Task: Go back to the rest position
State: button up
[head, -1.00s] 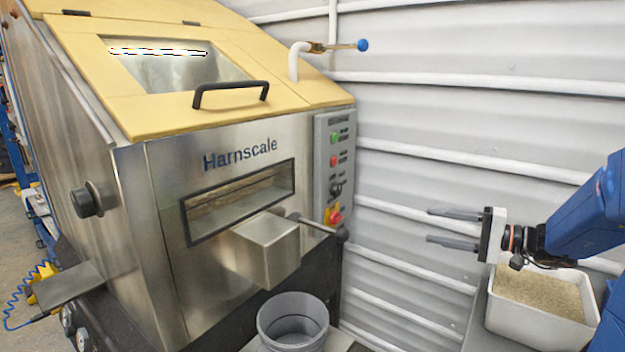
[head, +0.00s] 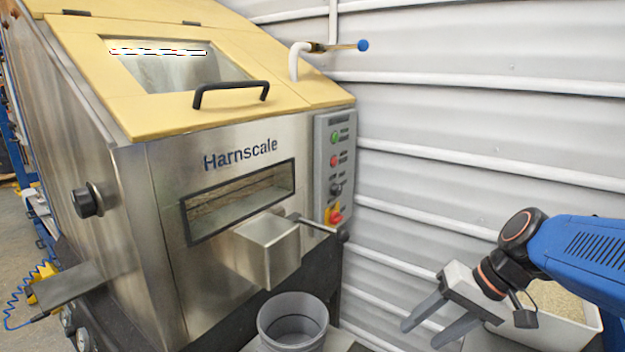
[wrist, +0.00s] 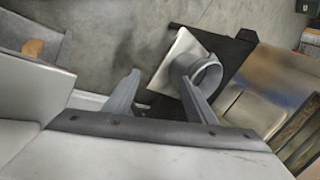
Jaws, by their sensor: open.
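My gripper (head: 424,325) is at the lower right of the head view, in front of the white bin of substrate (head: 570,304). Its two grey fingers are spread apart, point down and to the left, and hold nothing. In the wrist view, the open fingers of my gripper (wrist: 160,98) point toward the floor area with the grey bucket (wrist: 208,76). The bucket also shows in the head view (head: 293,320), below the spout and well left of my gripper.
The steel Harnscale hopper (head: 165,210) with its yellow lid (head: 160,112) fills the left. Its spout (head: 268,250) and side lever (head: 318,227) stick out toward the front. A blue-tipped valve handle (head: 345,46) is by the wall. Open space lies between hopper and gripper.

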jog(key=s+d+n+t+h, duration=0.1)
jog(key=s+d+t+h, duration=0.1)
jog(key=s+d+h, duration=0.3)
jog(key=shift+s+d+f+n+t+h, duration=0.4)
jog(key=shift+s+d, duration=0.5)
jog(key=shift+s, duration=0.2)
dwell(1.2)
